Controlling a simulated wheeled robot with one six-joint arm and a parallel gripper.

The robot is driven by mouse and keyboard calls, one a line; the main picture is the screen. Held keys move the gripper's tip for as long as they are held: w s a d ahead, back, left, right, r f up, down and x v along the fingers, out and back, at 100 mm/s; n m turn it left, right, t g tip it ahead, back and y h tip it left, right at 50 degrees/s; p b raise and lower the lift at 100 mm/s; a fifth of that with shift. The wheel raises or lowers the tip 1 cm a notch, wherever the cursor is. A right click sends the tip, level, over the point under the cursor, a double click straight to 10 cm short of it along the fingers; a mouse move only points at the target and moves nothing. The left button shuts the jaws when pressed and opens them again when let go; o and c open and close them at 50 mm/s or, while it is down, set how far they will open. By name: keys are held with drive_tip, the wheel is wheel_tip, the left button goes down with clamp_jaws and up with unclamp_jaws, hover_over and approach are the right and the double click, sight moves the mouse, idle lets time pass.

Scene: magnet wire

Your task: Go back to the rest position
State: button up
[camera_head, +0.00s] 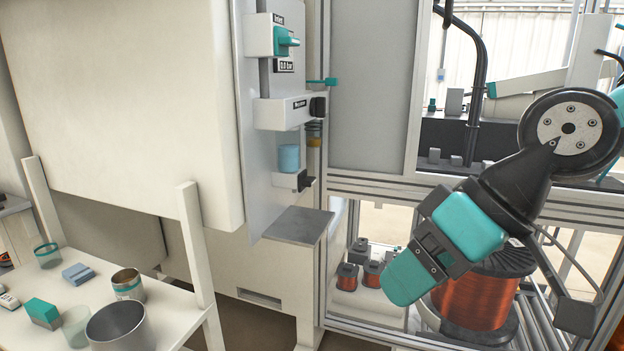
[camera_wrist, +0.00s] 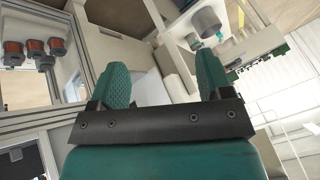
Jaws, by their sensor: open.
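My gripper (camera_wrist: 160,80) is open and empty in the wrist view, its two teal ribbed fingers spread apart. In the head view my gripper (camera_head: 405,278) hangs at the right, pointing down and left. It is in front of the framed cabinet and a large spool of copper wire (camera_head: 475,303), which it partly overlaps in the picture. Nothing is between the fingers. No mark of the rest position shows in either view.
A white table (camera_head: 175,315) at lower left holds a steel pot (camera_head: 117,328), a can (camera_head: 128,285), glasses and small blocks. A grey plate (camera_head: 298,225) juts from the machine. Small copper spools (camera_head: 347,277) stand behind the frame; they also show in the wrist view (camera_wrist: 35,48).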

drive_tip(key=s+d+f+m+g+h+p, duration=0.1)
drive_tip(key=s+d+f+g+h+p, duration=0.2)
drive_tip(key=s, duration=0.5)
wheel_tip(320, 180, up, 13)
drive_tip(key=t+p, duration=0.1)
drive_tip(key=p, duration=1.1)
drive_tip(key=shift+d+y+p, duration=0.3)
drive_tip(key=shift+d, duration=0.1)
